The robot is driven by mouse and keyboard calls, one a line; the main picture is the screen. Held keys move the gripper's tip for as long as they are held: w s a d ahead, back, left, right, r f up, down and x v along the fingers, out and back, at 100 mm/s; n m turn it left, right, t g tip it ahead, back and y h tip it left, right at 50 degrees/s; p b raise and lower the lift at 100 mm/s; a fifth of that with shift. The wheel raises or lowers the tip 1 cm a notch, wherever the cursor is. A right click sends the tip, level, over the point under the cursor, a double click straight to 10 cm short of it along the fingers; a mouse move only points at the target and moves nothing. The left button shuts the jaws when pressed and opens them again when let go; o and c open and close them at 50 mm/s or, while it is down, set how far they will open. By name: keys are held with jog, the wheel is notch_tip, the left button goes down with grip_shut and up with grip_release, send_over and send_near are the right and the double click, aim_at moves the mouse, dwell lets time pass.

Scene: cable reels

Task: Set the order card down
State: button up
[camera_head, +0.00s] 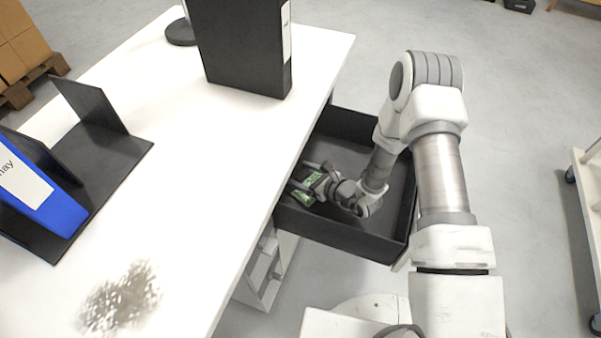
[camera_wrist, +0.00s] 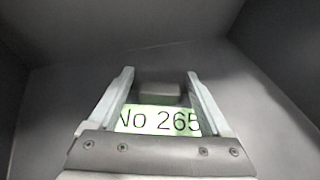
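The order card (camera_head: 304,198) is pale green and lies in the dark open drawer (camera_head: 345,237), near the drawer's left end. In the wrist view, the card (camera_wrist: 158,121) shows the dark text "No 265", its side edges cut off by my fingers. A small dark grey block (camera_wrist: 160,92) stands between the fingertips, with a narrow gap on each side. My gripper (camera_head: 315,177) is down inside the drawer at the card; its fingers are apart in the wrist view (camera_wrist: 158,80). I cannot tell whether the card touches the drawer floor.
The drawer walls stand close around my gripper. The white desk (camera_head: 190,160) is to the left, carrying a black binder (camera_head: 240,45), a black bookend rack (camera_head: 105,145) with a blue binder (camera_head: 40,190), and a speckled patch. A white cart (camera_head: 590,190) stands far right.

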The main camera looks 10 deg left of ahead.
jog(key=shift+r, duration=0.15)
jog(key=p+v, duration=0.2)
jog(key=v, duration=0.5)
jog(key=shift+s+d+r+p, duration=0.1)
jog(key=shift+d+p, duration=0.15)
jog(key=shift+p, duration=0.15)
